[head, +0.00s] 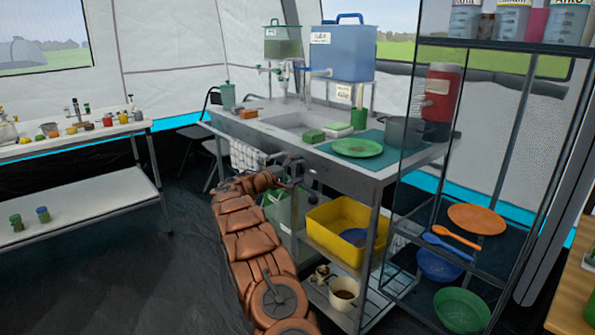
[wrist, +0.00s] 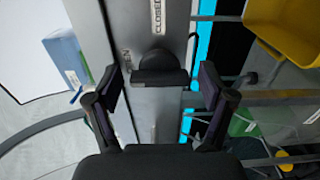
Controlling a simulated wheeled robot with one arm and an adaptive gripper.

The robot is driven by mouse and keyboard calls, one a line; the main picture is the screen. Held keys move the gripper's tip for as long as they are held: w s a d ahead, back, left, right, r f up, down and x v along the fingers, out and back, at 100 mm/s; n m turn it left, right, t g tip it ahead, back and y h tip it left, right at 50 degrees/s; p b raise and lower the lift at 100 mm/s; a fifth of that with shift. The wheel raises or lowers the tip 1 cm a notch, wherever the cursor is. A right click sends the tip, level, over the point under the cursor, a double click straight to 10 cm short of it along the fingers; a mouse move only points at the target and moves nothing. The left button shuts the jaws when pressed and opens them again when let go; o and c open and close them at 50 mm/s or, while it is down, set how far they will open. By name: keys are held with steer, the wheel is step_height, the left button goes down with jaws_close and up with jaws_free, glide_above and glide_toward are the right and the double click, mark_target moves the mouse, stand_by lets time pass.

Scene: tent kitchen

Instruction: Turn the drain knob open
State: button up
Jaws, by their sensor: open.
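The drain knob (wrist: 157,68) is dark, with a rounded base and a flat bar handle. It sits on the grey front panel (wrist: 172,25) of the sink unit in the wrist view. A label reading CLOSED (wrist: 157,14) is above it in the picture, and a smaller label (wrist: 127,58), hard to read, is to its left. My gripper (wrist: 160,80) is open, one finger on each side of the knob, with visible gaps to both. In the head view my gripper (head: 291,170) is at the sink unit's front edge; the knob cannot be made out there.
The sink unit (head: 240,127) carries a basin (head: 300,121), a green plate (head: 357,147) and a pot (head: 404,131). A towel (head: 247,157) hangs left of my gripper. A yellow tub (head: 340,232) and green container (head: 279,212) are below. Shelving (head: 470,185) stands to the right.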

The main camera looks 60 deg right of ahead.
steer(key=v, duration=1.2)
stand_by(0.5)
steer(key=s+a+r+y+p, duration=0.6)
steer(key=s+a+r+p, duration=0.65)
steer(key=a+r, duration=0.45)
steer(key=s+a+r+n+t+y+p, duration=0.1)
steer(key=s+a+p, duration=0.4)
steer(key=a, duration=0.8)
steer(key=s+a+r+n+t+y+p, duration=0.1)
steer(key=s+a+r+y+p, duration=0.2)
steer(key=s+a, duration=0.9)
steer(key=s+a+r+n+t+y+p, duration=0.1)
steer(key=s+a+y+p, duration=0.6)
steer(key=a, duration=0.7)
steer(key=shift+s+a+r, duration=0.4)
steer(key=shift+s+r, duration=0.15)
steer(key=shift+s, duration=0.25)
steer(key=shift+c, duration=0.2)
